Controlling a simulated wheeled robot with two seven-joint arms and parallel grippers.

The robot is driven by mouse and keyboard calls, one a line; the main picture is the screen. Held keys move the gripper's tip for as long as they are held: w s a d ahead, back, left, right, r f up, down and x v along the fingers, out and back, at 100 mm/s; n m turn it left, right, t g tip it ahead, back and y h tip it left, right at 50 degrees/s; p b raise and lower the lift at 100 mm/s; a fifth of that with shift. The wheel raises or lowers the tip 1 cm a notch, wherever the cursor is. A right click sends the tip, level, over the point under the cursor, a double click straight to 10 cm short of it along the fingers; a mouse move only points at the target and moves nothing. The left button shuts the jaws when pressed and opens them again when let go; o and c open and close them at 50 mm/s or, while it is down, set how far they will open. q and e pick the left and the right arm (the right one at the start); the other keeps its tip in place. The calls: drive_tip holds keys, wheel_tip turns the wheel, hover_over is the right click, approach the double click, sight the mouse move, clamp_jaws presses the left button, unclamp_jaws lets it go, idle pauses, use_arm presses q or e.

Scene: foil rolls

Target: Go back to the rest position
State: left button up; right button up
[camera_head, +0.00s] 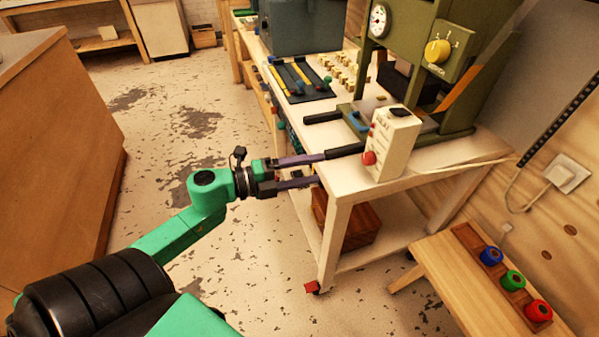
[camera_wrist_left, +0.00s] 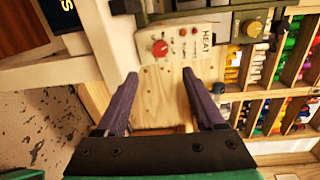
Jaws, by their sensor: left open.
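My left gripper (camera_head: 320,168) reaches in from the left at the near left edge of the white workbench (camera_head: 440,170). Its two purple-grey fingers are spread apart, and nothing shows between them. In the left wrist view, my left gripper (camera_wrist_left: 160,75) is also open and empty, facing the white control box (camera_wrist_left: 185,45) with a red knob and the word HEAT. That control box (camera_head: 393,145) stands on the bench in the head view, just right of the fingertips. My right gripper is not in view.
A green press (camera_head: 455,75) stands on the bench behind the box. Blue (camera_head: 491,256), green (camera_head: 512,280) and red (camera_head: 538,311) rolls sit in a wooden rack at lower right. A brown cabinet (camera_head: 60,160) stands at left. The floor between is open.

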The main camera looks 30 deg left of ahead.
use_arm(q)
drive_tip(key=shift+v, duration=1.25)
drive_tip(key=w+a+f+n+t+y+p, duration=0.1)
drive_tip(key=a+f+n+y+p, duration=0.3)
drive_tip(key=a+f+n+y, duration=0.7)
drive_tip(key=s+a+f+n+g+p, duration=0.1)
drive_tip(key=s+a+f+n+g, duration=0.15)
drive_tip(key=f, duration=0.65)
drive_tip(key=s+a+f+n+g, duration=0.1)
drive_tip(key=s+a+f+n, duration=0.2)
drive_tip(key=f, duration=0.5)
drive_tip(key=s+d+f+n+g+p, duration=0.2)
drive_tip(key=s+d+f+g, duration=0.3)
drive_tip(key=s+f, duration=0.5)
drive_tip(key=s+d+f+n+g+p, duration=0.1)
drive_tip(key=s+d+f+n+g, duration=0.4)
drive_tip(key=s+d+f, duration=0.4)
drive_tip(key=s+f, duration=0.1)
drive_tip(key=s, duration=0.6)
drive_tip(key=shift+s+p, duration=0.3)
drive_tip(key=shift+p, duration=0.1)
